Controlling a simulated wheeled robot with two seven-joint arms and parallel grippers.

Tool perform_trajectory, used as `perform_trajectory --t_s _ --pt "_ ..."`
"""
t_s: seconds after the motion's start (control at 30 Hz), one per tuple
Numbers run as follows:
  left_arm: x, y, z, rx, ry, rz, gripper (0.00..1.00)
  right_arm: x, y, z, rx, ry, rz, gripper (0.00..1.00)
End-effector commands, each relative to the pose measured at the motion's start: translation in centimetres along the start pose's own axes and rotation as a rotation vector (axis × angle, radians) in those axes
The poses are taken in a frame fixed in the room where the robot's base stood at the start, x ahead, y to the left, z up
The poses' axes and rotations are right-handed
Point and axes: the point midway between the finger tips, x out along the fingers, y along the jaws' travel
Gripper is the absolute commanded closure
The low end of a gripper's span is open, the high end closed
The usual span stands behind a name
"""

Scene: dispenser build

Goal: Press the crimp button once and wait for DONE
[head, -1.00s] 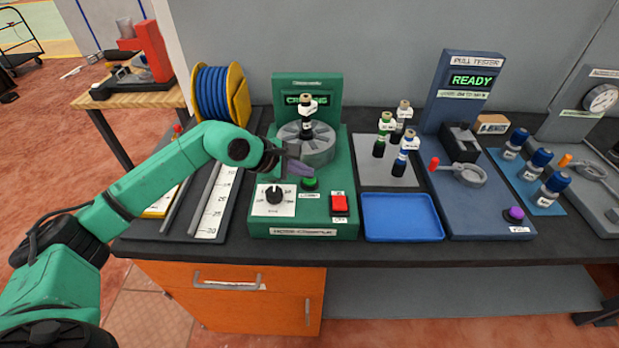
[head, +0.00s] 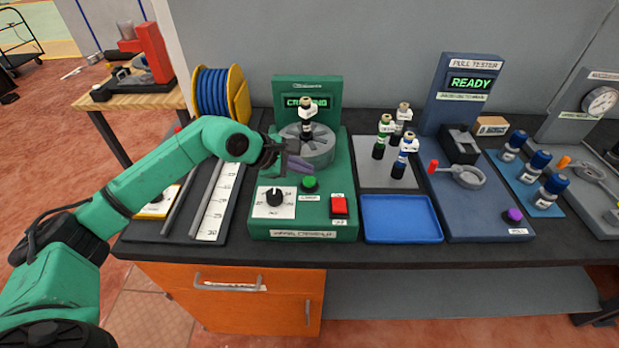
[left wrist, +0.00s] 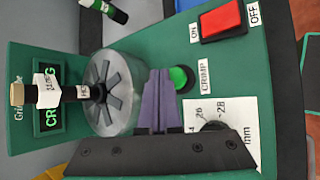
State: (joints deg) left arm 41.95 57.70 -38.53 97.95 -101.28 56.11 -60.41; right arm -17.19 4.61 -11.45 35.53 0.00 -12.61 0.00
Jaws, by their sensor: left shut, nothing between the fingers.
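The green crimper (head: 262,222) stands on the dark bench. Its round green crimp button (head: 310,183) is in front of the grey crimp head (head: 318,150), and it also shows beside the CRIMP label in the left wrist view (left wrist: 181,77). A fitting with a white tag (head: 306,112) stands upright in the crimp head. The display (head: 292,101) is lit green and seems to read CRIMPING, partly hidden by the fitting. My left gripper (head: 303,166) is shut and empty, above and a little left of the button, apart from it. My right gripper is not in view.
A dial (head: 274,196) and a red switch (head: 339,205) flank the front of the crimper. To the right are an empty blue tray (head: 400,217), tagged fittings on a grey mat (head: 368,179) and the pull tester (head: 470,216) showing READY. A blue hose reel (head: 220,95) stands left.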

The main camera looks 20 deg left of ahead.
Motion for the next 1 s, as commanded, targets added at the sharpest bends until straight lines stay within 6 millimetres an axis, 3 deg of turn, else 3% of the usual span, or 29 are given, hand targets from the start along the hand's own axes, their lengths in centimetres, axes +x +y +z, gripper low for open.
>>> perform_trajectory --t_s 0.23,0.7,1.0 --pt "-0.4 0.3 0.3 0.000 0.000 0.001 1.00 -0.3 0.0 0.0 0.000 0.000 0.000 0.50" --pt "-3.5 2.6 2.6 0.000 0.000 0.001 1.00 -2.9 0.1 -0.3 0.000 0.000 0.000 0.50" --pt "-3.5 2.5 2.5 0.000 0.000 0.000 1.00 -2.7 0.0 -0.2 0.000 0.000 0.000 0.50"
